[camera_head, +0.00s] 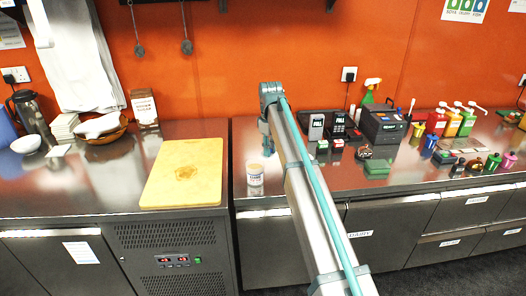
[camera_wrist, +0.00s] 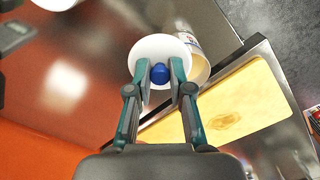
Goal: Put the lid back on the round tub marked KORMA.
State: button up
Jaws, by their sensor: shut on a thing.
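My gripper (camera_wrist: 160,76) is shut on the blue knob (camera_wrist: 160,73) of a round white lid (camera_wrist: 148,48) in the wrist view. A round white tub (camera_wrist: 190,40) with a printed label stands just beyond the lid, partly hidden by it. Its label is too small to read. In the head view a small pale tub (camera_head: 255,182) stands on the steel counter, right of the cutting board. My gripper (camera_head: 267,142) is behind and above it there, partly hidden by my arm; the lid is not clear in that view.
A wooden cutting board (camera_head: 185,172) lies left of the tub. Another white round thing (camera_wrist: 56,3) shows at the wrist view's top edge. Phones (camera_head: 316,126), a dark machine (camera_head: 383,125) and several bottles crowd the counter's right. Bare counter surrounds the tub.

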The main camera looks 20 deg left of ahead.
aim_at(262, 156)
jog(key=shift+s+d+r+p, duration=0.3)
jog(key=shift+s+r, duration=0.1)
jog(key=shift+r, duration=0.2)
jog(key=a+r+p, duration=0.1)
jog(key=p, duration=0.2)
jog(key=s+a+r+p, duration=0.1)
jog(key=a+r+p, duration=0.1)
jog(key=p, duration=0.1)
jog(key=shift+s, duration=0.2)
jog(key=shift+a+f+m, duration=0.45)
jog(key=shift+f+m, duration=0.35)
jog(key=shift+m, duration=0.3)
jog(key=shift+a+f+m, duration=0.45)
jog(key=shift+f+m, duration=0.4)
jog(key=shift+m, duration=0.25)
jog(key=shift+a+f+m, duration=0.45)
jog(key=shift+f+m, duration=0.35)
jog(key=shift+m, duration=0.3)
jog(key=shift+f, duration=1.15)
jog(key=shift+f+p, duration=0.2)
jog(key=shift+p, duration=0.25)
jog(key=o, duration=1.4)
jog(key=shift+r, duration=0.1)
